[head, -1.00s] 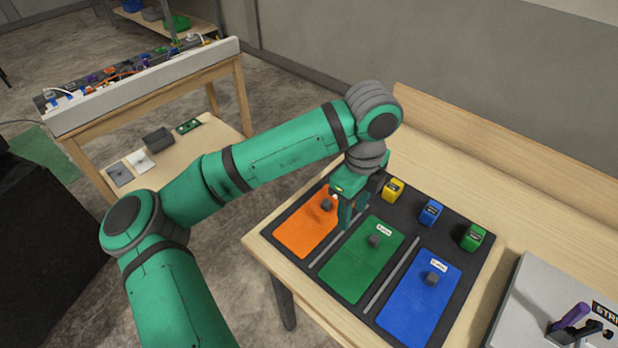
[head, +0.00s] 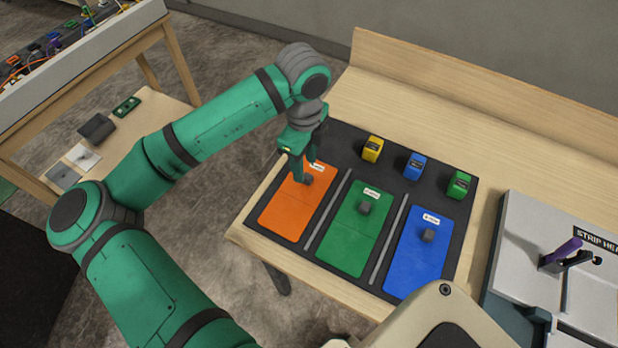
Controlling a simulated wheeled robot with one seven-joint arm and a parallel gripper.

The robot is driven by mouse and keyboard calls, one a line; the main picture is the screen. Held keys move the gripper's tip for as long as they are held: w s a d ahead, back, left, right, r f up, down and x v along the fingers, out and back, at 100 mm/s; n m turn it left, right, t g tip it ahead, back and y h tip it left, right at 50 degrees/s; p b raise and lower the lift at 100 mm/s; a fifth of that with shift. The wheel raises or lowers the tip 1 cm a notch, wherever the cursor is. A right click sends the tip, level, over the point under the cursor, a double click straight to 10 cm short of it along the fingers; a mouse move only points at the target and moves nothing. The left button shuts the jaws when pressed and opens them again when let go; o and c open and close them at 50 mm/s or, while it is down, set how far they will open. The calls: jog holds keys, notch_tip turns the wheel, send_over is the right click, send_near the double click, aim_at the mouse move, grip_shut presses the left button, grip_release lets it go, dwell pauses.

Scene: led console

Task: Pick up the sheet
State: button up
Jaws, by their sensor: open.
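Three coloured sheets lie side by side on a dark mat (head: 345,140) on the wooden table: an orange sheet (head: 288,212), a green sheet (head: 352,236) and a blue sheet (head: 414,262). Each has a small grey block on it: one on the orange (head: 307,180), one on the green (head: 365,208), one on the blue (head: 428,235). White labels sit near their far ends. My gripper (head: 303,173) is open, pointing down at the far end of the orange sheet, close to its grey block. I cannot tell whether it touches the block.
Yellow (head: 373,149), blue (head: 413,166) and green (head: 458,185) small blocks stand along the mat's far side. Thin grey strips separate the sheets. A grey machine with a purple lever (head: 564,250) is at the right. A second table with parts stands at the left.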

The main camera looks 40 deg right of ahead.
aim_at(307, 176)
jog(key=shift+d+f, duration=0.2)
jog(key=shift+f, duration=1.1)
jog(key=shift+d+f, duration=0.15)
jog(key=shift+f, duration=1.15)
grip_shut()
